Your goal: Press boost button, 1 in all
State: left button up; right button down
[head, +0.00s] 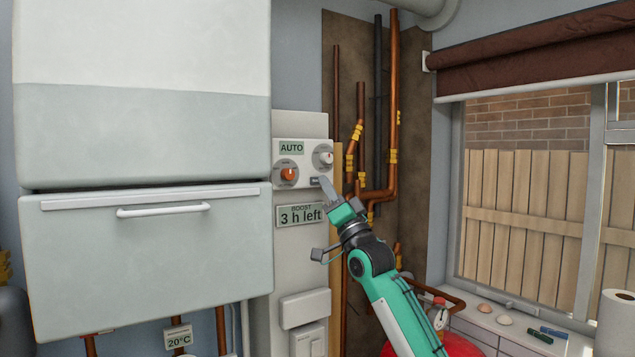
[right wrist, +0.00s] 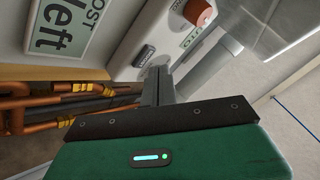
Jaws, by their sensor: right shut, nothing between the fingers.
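A white control panel (head: 302,153) on the wall carries an AUTO display, an orange dial (head: 287,174) and a grey-white dial (head: 323,156). A small dark button (head: 315,181) sits at its lower right; its lettering is too small to read. The button also shows in the right wrist view (right wrist: 145,55). Below it a display (head: 300,214) reads "BOOST 3 h left". My right gripper (head: 326,184) is shut and empty, its fingertips just right of the button. In the right wrist view the fingertips (right wrist: 158,72) are close beside it; I cannot tell whether they touch. My left gripper is not in view.
A large white cabinet (head: 145,140) with a handle stands left of the panel. Copper pipes (head: 392,110) run up the wall to the right. A window and a sill (head: 500,325) with small objects are at the far right.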

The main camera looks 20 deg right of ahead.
jog(key=shift+w, duration=0.1)
jog(key=shift+w+a, duration=0.1)
jog(key=shift+w, duration=0.25)
jog(key=shift+w, duration=0.35)
dwell(0.7)
jog(key=shift+s, duration=0.8)
jog(key=shift+s+d+b, duration=0.2)
jog(key=shift+s+b, duration=0.05)
jog(key=shift+s, duration=1)
jog(key=shift+s+d+b, duration=0.2)
jog(key=shift+s, duration=1)
jog(key=shift+f, duration=0.1)
